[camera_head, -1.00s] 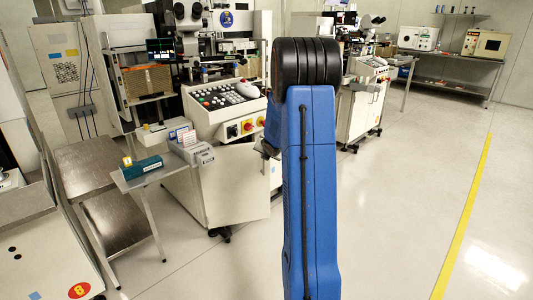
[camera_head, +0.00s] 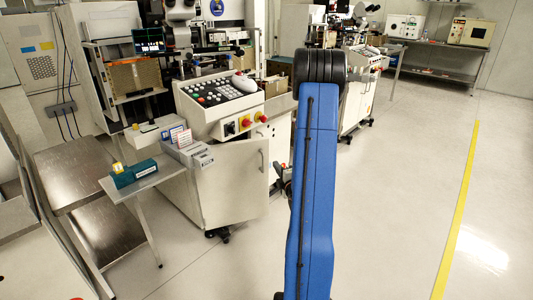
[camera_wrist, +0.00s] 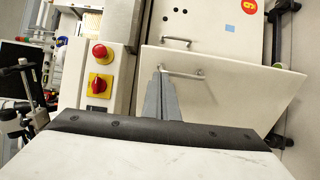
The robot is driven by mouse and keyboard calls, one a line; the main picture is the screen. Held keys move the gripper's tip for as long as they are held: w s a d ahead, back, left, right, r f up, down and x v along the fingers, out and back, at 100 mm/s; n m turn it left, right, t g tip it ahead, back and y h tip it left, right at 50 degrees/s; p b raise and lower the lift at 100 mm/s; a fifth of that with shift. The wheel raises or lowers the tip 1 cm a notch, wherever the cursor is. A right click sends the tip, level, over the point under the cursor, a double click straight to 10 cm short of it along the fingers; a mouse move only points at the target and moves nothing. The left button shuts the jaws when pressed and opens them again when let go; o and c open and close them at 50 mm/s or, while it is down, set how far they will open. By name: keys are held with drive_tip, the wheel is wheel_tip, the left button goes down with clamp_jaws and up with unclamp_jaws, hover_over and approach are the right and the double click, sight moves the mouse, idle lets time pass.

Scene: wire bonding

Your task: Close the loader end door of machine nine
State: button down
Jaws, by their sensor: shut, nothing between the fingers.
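In the wrist view the end face of machine nine (camera_wrist: 212,22) carries a red disc numeral, a blue sticker and dark holes. A pale door panel (camera_wrist: 232,98) slants out from this face, apparently partly open. It has a bar handle (camera_wrist: 188,74); a second bar handle (camera_wrist: 175,40) shows above. My gripper (camera_wrist: 161,72) is shut and empty, its grey fingers pointing at the panel beside the left end of the lower handle. I cannot tell whether they touch. In the head view my blue arm hides part of the scene, and the gripper cannot be made out.
In the wrist view a red button (camera_wrist: 99,51) and a red-yellow rotary switch (camera_wrist: 98,85) are left of the door. The head view shows a console (camera_head: 217,100), a cabinet (camera_head: 228,185) and a side shelf (camera_head: 150,177) with small boxes at left. Floor (camera_head: 400,200) is clear at right.

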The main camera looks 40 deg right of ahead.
sight(265, 148)
drive_tip(key=x, duration=1.3)
drive_tip(key=shift+w+d, duration=0.15)
drive_tip(key=shift+w, duration=0.1)
drive_tip(key=shift+w+d, duration=0.1)
drive_tip(key=shift+w, duration=0.1)
